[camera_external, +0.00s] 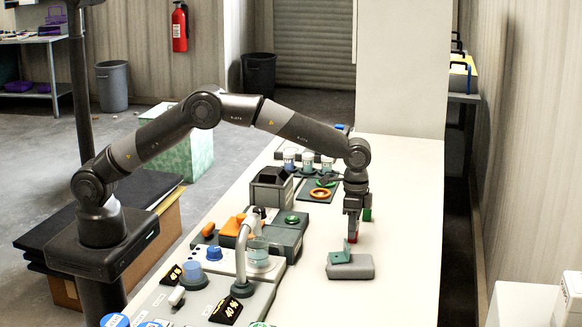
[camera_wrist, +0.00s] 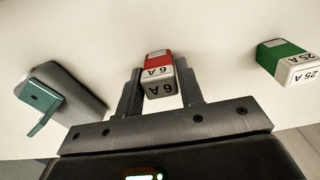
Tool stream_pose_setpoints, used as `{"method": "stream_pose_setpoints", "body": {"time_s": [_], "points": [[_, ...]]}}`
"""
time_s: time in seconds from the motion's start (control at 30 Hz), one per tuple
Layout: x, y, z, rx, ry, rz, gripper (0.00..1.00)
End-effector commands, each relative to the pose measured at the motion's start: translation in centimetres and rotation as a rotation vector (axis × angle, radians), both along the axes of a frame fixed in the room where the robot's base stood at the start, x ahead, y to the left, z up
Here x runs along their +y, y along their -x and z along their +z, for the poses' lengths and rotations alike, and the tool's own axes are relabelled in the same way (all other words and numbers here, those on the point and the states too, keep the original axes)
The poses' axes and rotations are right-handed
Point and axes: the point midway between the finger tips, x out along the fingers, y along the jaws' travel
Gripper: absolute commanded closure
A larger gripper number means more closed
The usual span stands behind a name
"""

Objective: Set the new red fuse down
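The red fuse (camera_wrist: 157,64), marked 6 A, has a red and white body and sits between the two fingers of my gripper (camera_wrist: 159,88) in the wrist view. Both fingers lie against its sides. In the external view my gripper (camera_external: 353,222) points down over the pale bench, with the red fuse (camera_external: 353,238) low at its fingertips. I cannot tell whether the fuse touches the bench. A green fuse (camera_wrist: 287,62), marked 25 A, stands apart to the right; it also shows behind my gripper in the external view (camera_external: 367,214).
A grey block with a green lever (camera_external: 350,265) lies in front of my gripper; it is at left in the wrist view (camera_wrist: 62,90). Grey devices with an orange ring (camera_external: 320,193) and a curved pipe (camera_external: 241,255) fill the bench's left. The right side of the bench (camera_external: 405,230) is clear.

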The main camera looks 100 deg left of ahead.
Motion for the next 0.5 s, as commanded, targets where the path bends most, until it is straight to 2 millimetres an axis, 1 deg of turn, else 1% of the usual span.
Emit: {"method": "stream_pose_setpoints", "body": {"time_s": [0.03, 0.17, 0.2, 0.4, 0.5], "points": [[0.0, 0.0, 0.02, 0.0, 0.0, 0.0, 0.62], [0.0, 0.0, 0.03, 0.0, 0.0, 0.0, 0.51], [0.0, 0.0, 0.04, 0.0, 0.0, 0.0, 0.5], [0.0, -0.01, 0.09, -0.001, 0.0, 0.0, 0.5], [0.0, -0.04, 0.61, -0.002, 0.0, 0.0, 0.5]]}}
